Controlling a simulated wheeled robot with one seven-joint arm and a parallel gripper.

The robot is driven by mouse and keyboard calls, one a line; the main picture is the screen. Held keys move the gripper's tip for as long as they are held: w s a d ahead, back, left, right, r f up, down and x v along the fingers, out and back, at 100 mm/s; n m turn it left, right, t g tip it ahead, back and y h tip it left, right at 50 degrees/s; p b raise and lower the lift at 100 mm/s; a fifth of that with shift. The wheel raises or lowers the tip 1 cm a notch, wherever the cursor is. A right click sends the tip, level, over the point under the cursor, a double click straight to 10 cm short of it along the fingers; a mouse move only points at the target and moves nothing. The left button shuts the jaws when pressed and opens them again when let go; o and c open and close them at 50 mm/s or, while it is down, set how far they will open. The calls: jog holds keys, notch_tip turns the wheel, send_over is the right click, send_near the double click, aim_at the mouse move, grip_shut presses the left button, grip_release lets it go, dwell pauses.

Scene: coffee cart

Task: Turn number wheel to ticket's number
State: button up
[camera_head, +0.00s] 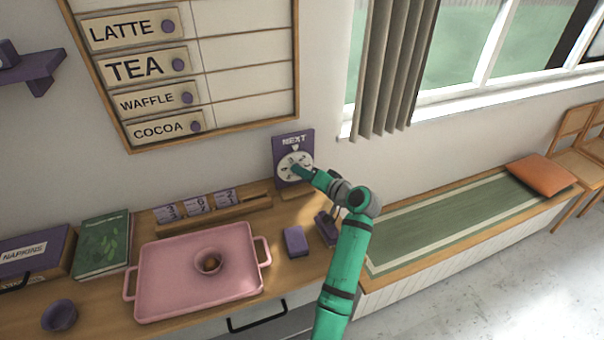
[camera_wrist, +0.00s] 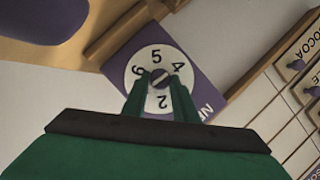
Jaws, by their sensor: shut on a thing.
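The number wheel (camera_head: 286,161) is a white dial on an upright purple board (camera_head: 279,146) marked NEXT, at the back of the counter. In the wrist view, the wheel (camera_wrist: 135,68) shows 6, 5, 4 and 2. The NEXT lettering is at lower right there, and my finger hides the dial's edge nearest it. My gripper (camera_head: 299,170) is at the wheel; in the wrist view its fingers (camera_wrist: 160,84) are shut on the grey centre knob (camera_wrist: 160,75). Number cards (camera_head: 197,204) stand in a wooden rack left of the wheel; their digits are too small to read surely.
A pink tray (camera_head: 160,284) with a small brown cup (camera_head: 210,262) fills the counter's middle. A purple block (camera_head: 295,241) stands to its right. A green book (camera_head: 103,245) and napkin box (camera_head: 35,255) are at left. A menu board (camera_head: 240,72) hangs above.

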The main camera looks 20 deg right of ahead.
jog(key=m+y, duration=0.2)
jog(key=m, duration=0.1)
jog(key=shift+f+m+t, duration=0.3)
jog(key=shift+f+t, duration=0.05)
jog(key=shift+t, duration=0.05)
dwell(0.5)
jog(key=o, duration=1.1)
jog(key=shift+d+r, duration=0.1)
jog(key=v, duration=1)
jog(key=shift+s+d, duration=0.1)
jog(key=shift+s, duration=0.3)
